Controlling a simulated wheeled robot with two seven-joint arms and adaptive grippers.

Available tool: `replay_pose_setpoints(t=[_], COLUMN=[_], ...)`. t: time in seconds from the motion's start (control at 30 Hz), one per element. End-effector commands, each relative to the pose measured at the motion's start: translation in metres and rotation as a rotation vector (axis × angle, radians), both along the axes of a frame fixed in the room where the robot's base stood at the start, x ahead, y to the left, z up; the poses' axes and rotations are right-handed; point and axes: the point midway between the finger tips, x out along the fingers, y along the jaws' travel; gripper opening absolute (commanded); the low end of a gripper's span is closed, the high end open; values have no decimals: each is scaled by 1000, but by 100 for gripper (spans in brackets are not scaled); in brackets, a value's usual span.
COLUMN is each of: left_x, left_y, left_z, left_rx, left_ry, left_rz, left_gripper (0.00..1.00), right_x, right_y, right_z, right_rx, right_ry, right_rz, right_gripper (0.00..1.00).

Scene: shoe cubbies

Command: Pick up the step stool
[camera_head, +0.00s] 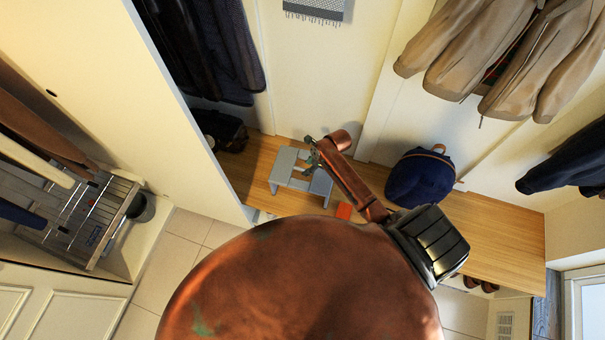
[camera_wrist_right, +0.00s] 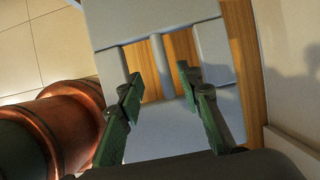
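The grey step stool (camera_head: 291,167) stands on the wooden bench in the head view, near the middle of the picture. It also fills much of the right wrist view (camera_wrist_right: 205,42), with slots between its parts. My right gripper (camera_head: 314,160) is over the right part of the stool. In the right wrist view its two green fingers (camera_wrist_right: 158,82) are apart, with a narrow grey bar of the stool between or just beyond them. I cannot tell whether they touch it. My left gripper is not in view.
The wooden bench (camera_head: 490,225) runs along the back wall. A navy backpack (camera_head: 420,178) sits on it to the right, and a dark bag (camera_head: 220,130) to the left. A small orange-red item (camera_head: 344,211) lies near the front edge. Jackets (camera_head: 500,50) hang above.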

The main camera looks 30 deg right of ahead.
Motion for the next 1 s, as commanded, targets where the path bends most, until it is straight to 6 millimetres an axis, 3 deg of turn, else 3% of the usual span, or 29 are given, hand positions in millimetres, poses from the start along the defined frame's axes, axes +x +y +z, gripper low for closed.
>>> replay_pose_setpoints(t=[0.1, 0.23, 0.4, 0.5, 0.57, 0.83, 1.0], left_x=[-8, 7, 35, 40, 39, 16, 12], left_y=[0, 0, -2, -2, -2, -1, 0], left_z=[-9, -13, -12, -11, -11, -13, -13], left_rx=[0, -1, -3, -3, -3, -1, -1], left_ry=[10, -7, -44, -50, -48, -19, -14], left_rz=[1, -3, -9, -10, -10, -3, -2], left_gripper=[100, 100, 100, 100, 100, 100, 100], right_x=[8, 12, 15, 16, 16, 15, 15], right_y=[1, 6, 8, 9, 9, 9, 9], right_z=[-20, -35, -38, -37, -38, -38, -38], right_rx=[-1, -1, -1, -1, -1, -2, -1], right_ry=[2, 3, -1, -1, -1, 0, 0], right_rz=[2, 3, 4, 4, 5, 6, 5], right_gripper=[33, 33, 33, 33, 32, 14, 2])
